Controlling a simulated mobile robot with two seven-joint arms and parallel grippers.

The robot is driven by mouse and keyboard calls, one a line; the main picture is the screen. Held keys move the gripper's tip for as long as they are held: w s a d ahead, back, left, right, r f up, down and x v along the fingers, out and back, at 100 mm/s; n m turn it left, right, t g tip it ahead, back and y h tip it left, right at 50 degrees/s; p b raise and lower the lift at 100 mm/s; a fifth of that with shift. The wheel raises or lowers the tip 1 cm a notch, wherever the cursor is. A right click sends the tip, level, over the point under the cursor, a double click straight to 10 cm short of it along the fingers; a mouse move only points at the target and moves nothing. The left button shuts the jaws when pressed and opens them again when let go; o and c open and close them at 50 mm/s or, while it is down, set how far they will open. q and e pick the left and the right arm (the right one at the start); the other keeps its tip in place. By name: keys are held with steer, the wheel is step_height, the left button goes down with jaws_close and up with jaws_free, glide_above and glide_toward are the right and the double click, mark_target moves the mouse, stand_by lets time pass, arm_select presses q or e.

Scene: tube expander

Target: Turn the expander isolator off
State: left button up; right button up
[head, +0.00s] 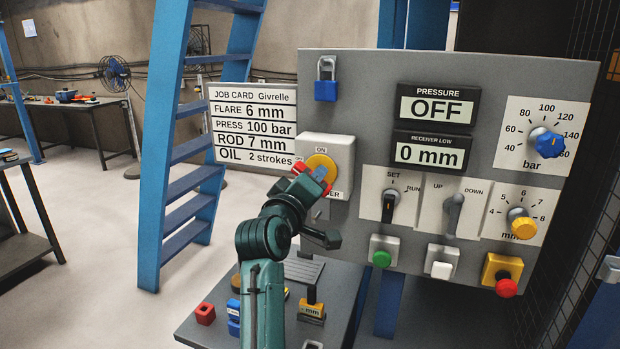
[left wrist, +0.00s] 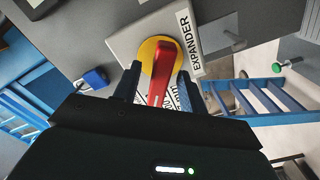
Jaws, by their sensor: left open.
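The expander isolator is a white box (head: 339,150) on the left edge of the grey panel, with a yellow disc (head: 320,163) and a red handle. "ON" is printed above the disc; the lower label is partly covered by my gripper. In the left wrist view, the red handle (left wrist: 163,75) crosses the yellow disc (left wrist: 150,50), with the EXPANDER label (left wrist: 189,43) beside it. My left gripper (head: 318,177) is at the isolator, open. Its fingers (left wrist: 158,88) lie on either side of the handle; contact is unclear. My right gripper is not in view.
A blue padlock (head: 326,90) hangs above the isolator. The pressure display (head: 437,108) reads OFF. Knobs, levers and buttons fill the panel's right side. A bench (head: 215,320) with small parts is below. A blue ladder (head: 165,150) and job card (head: 252,97) stand left.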

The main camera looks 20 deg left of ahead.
arm_select(q)
steer(key=m, duration=0.6)
steer(key=shift+m, duration=0.3)
steer(key=shift+w, duration=0.15)
steer(key=shift+w+p, duration=0.5)
steer(key=shift+w, duration=1.15)
steer(key=shift+c, duration=0.3)
steer(key=c, duration=0.5)
jaws_close()
